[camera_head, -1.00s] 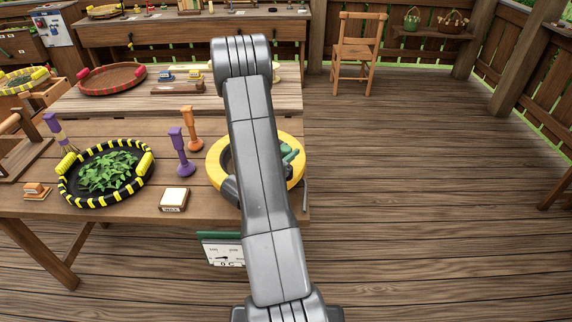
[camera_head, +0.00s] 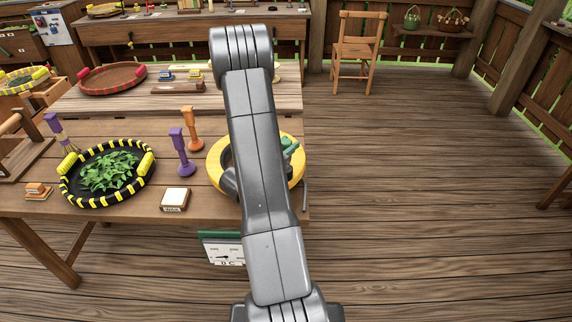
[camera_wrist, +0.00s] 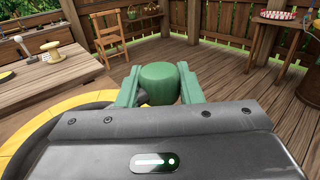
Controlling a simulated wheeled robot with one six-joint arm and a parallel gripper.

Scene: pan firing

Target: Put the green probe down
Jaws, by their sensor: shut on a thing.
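My gripper (camera_wrist: 159,92) has green fingers and is shut on the green probe (camera_wrist: 158,78), whose rounded green end shows between the fingers in the wrist view. In the head view a small green part (camera_head: 290,146), probe or finger, shows just right of my grey arm, over the yellow-rimmed round pan (camera_head: 298,172). My arm hides the rest of the gripper and much of the pan. The yellow rim also curves below the gripper at the left of the wrist view (camera_wrist: 62,106). The probe's lower end is hidden.
A black-and-yellow pan of green leaves (camera_head: 108,174) stands on the left. A purple tool (camera_head: 183,153), an orange tool (camera_head: 191,130) and a small cream-topped block (camera_head: 174,199) stand between the pans. A gauge panel (camera_head: 223,250) hangs at the table's front edge.

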